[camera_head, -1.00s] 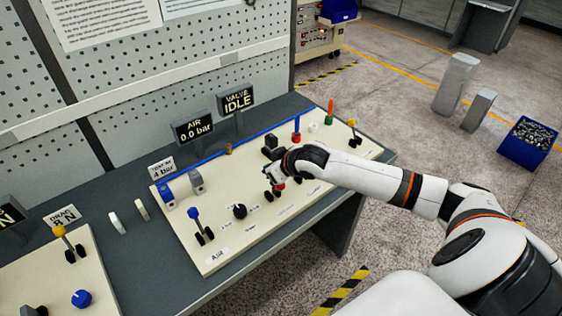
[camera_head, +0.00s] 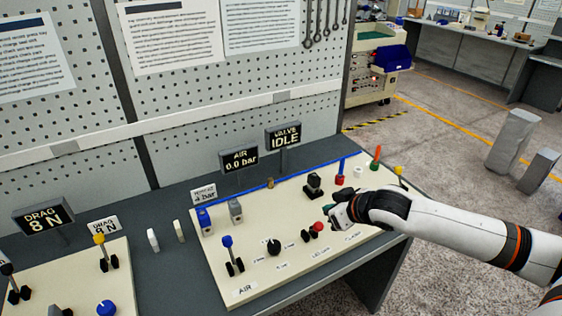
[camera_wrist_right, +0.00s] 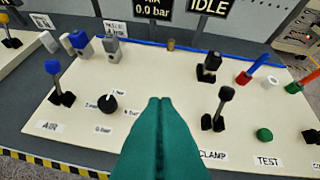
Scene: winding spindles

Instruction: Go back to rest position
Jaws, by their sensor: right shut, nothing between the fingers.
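My right gripper (camera_head: 330,210) hovers over the right part of the cream control panel (camera_head: 262,278), just right of a lever with a red knob (camera_head: 318,227). In the right wrist view, its teal fingers (camera_wrist_right: 160,102) are pressed together with nothing between them. They point at the panel, between the black dial (camera_wrist_right: 108,103) and the dark lever by the CLAMP label (camera_wrist_right: 222,105). The fingers look clear of both. The red-knobbed lever does not show in the wrist view. My left gripper is not in view.
A blue-topped lever (camera_head: 228,250) stands at the panel's left. Two displays read AIR 0.0 bar (camera_head: 239,159) and VALVE IDLE (camera_head: 284,136). A blue post (camera_head: 340,168) and an orange-red one (camera_head: 376,157) stand at the far right. Open floor lies right of the table.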

